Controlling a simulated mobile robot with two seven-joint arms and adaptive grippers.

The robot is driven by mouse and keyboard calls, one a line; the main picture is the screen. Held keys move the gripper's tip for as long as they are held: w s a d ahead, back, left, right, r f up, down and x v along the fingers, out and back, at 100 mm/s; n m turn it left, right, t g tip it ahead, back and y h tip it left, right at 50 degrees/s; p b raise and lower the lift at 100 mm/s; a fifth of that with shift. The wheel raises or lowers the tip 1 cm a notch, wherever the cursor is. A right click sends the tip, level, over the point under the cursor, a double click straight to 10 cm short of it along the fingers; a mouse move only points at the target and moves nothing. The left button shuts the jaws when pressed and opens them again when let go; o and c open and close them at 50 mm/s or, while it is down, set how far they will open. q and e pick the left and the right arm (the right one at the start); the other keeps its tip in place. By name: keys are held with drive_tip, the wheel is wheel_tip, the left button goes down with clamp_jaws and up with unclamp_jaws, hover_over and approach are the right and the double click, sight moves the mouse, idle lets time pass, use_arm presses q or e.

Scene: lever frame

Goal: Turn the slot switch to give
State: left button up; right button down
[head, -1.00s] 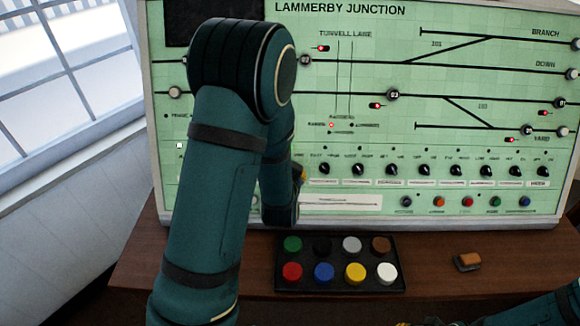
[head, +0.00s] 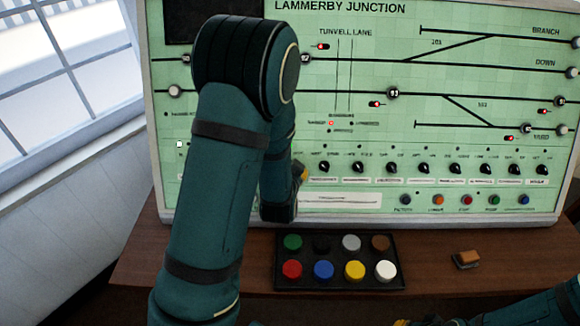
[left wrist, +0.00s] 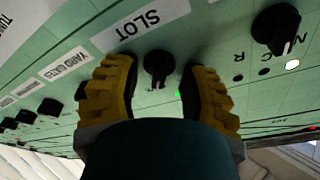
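The slot switch (left wrist: 158,66) is a small black rotary knob with a pale pointer line, beside a white SLOT label (left wrist: 140,24) on the green panel. In the left wrist view my left gripper (left wrist: 157,75) has its yellow fingers spread on either side of this knob, with gaps on both sides. A small green lamp (left wrist: 178,94) is lit close to the knob. In the head view my left arm hides the slot switch, and only a bit of yellow finger (head: 301,173) shows. A yellow bit of my right gripper (head: 401,323) shows at the bottom edge; its fingers cannot be made out.
Another black knob (left wrist: 276,30), with a lit white lamp near it, is right of the slot switch in the wrist view. A row of knobs (head: 388,168) continues along the panel. A black tray (head: 340,284) of coloured discs and an orange-brown block (head: 466,259) are on the desk.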

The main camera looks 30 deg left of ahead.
use_arm(q)
drive_tip(key=shift+r, duration=5)
drive_tip(key=shift+f, duration=0.1)
